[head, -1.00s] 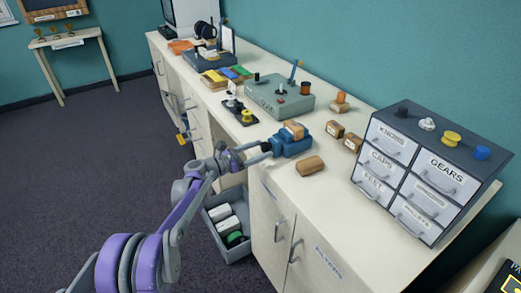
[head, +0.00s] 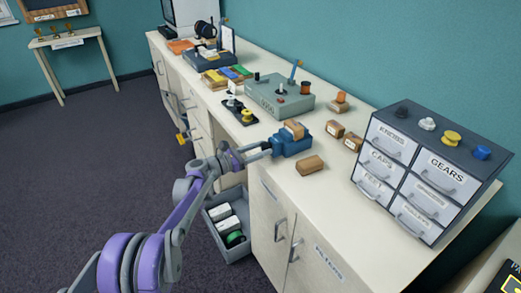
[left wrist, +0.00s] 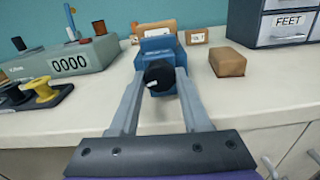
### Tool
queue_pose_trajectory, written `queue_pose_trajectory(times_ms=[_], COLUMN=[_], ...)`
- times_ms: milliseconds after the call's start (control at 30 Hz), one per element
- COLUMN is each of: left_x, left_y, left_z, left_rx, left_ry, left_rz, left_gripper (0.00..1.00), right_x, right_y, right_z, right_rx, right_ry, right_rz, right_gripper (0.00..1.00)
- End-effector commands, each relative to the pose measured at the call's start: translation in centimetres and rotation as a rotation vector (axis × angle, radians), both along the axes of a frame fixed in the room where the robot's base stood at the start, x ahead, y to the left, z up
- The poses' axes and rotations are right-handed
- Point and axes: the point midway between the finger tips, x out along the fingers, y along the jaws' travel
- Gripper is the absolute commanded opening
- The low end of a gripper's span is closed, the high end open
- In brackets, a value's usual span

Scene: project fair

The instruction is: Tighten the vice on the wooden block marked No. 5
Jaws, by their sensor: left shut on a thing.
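The blue vice (head: 290,145) sits at the front edge of the worktop, and it also shows in the left wrist view (left wrist: 160,45). A wooden block (head: 294,129) is in its jaws; its marking cannot be read. The vice's black round knob (left wrist: 159,76) faces me. My left gripper (left wrist: 158,82) is shut on this knob, one finger on each side; in the head view it reaches the vice from the left (head: 267,148). Whether the jaws press on the block cannot be told. My right gripper is not in view.
A loose wooden block (head: 310,165) lies right of the vice, with more blocks (head: 335,129) behind. A grey counter box (left wrist: 65,62) reading 0000 stands to the left. A labelled drawer cabinet (head: 410,175) stands at right. An open drawer (head: 230,225) juts out below.

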Motion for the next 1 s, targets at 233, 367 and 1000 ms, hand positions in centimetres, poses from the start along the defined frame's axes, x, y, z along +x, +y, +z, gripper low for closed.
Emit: queue_pose_trajectory(times_ms=[233,367,1000], left_x=[0.01,0.01,-0.58], left_y=[0.03,0.03,0.96], left_z=[-0.01,-0.01,-0.02], left_rx=[0.053,0.053,0.053], left_ry=[-0.074,-0.073,-0.071], left_rz=[0.000,0.000,0.002], left_gripper=[0.00,0.00,0.77], right_x=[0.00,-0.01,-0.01], right_y=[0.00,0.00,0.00], right_z=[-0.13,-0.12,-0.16], right_rx=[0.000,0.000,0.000], right_ry=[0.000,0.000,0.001], right_rz=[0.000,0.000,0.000], right_gripper=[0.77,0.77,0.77])
